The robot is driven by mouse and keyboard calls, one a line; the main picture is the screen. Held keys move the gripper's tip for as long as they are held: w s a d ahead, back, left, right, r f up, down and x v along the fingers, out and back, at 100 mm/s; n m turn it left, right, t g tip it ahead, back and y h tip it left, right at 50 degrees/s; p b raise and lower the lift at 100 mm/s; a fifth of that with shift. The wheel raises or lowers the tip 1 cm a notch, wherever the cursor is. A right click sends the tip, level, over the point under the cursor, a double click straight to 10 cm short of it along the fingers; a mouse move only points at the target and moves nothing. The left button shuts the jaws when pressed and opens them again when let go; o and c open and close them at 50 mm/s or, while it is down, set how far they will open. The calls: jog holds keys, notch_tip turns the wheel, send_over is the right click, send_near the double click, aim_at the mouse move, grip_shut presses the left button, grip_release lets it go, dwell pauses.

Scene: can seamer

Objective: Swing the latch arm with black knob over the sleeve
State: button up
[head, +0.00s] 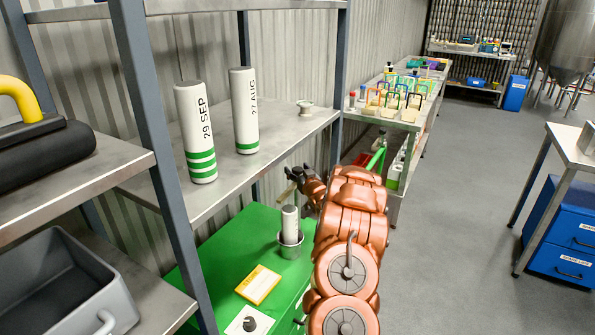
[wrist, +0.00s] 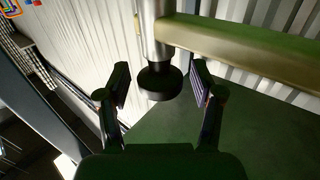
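In the wrist view, the latch arm (wrist: 245,57) is a brass-coloured bar running to the right from a silver upright post. A round black knob (wrist: 159,82) sits at the post's end. My gripper (wrist: 160,84) is open, with one finger on each side of the knob; gaps show between the fingers and the knob. In the head view my gripper (head: 298,176) is above the back of the green machine top, and the latch arm (head: 286,193) shows only as a small bar beside it. The silver sleeve (head: 290,246), with a white cylinder (head: 290,222) standing in it, is below and nearer.
The green top (head: 222,243) also holds a yellow label card (head: 258,285) and a white plate with a dark knob (head: 249,323). A shelf (head: 222,186) to the left carries two tall white cans (head: 195,130) and a small fitting (head: 305,107). A shelf post (head: 341,80) stands close behind.

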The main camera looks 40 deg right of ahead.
grip_shut()
dwell(0.3)
